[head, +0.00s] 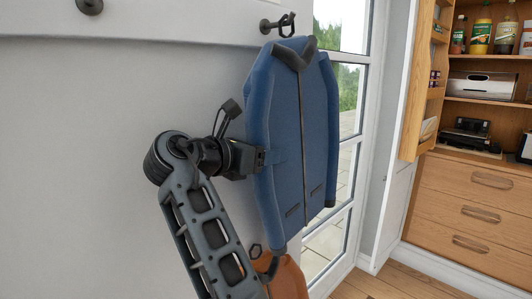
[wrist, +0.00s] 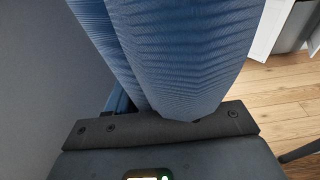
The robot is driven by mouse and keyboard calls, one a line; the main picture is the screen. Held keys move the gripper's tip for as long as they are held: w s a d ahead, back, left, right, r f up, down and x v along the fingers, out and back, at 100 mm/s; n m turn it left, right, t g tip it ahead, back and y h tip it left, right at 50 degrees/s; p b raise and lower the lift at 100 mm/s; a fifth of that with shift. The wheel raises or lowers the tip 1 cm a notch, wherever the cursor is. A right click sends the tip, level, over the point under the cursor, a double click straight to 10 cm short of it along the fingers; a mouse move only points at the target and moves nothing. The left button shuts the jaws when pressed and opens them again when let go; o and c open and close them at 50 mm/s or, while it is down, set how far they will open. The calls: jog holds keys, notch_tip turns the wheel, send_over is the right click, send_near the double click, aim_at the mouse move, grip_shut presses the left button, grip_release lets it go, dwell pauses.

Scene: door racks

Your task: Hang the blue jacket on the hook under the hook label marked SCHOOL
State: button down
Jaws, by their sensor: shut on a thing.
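The blue jacket (head: 285,130), with a dark collar and a dark front seam, is upright in front of the white rack board in the head view. My gripper (head: 264,158) is shut on its left side, around mid-height. In the wrist view the blue cloth (wrist: 170,50) fills the top middle above the dark gripper edge (wrist: 160,130). A dark hook (head: 268,25) with a dark loop shape is just above the collar. I cannot tell whether the jacket's loop is over it. No SCHOOL label shows.
Another dark round peg (head: 90,5) is at the top left. A brown-orange item (head: 287,278) is below the jacket. A glazed door (head: 345,110) is behind on the right, then an open wooden cupboard (head: 465,200) with shelves and drawers. Wood floor (head: 385,284) is clear at lower right.

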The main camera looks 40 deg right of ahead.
jog(key=shift+c, duration=1.7)
grip_release()
jog(key=shift+f, duration=0.1)
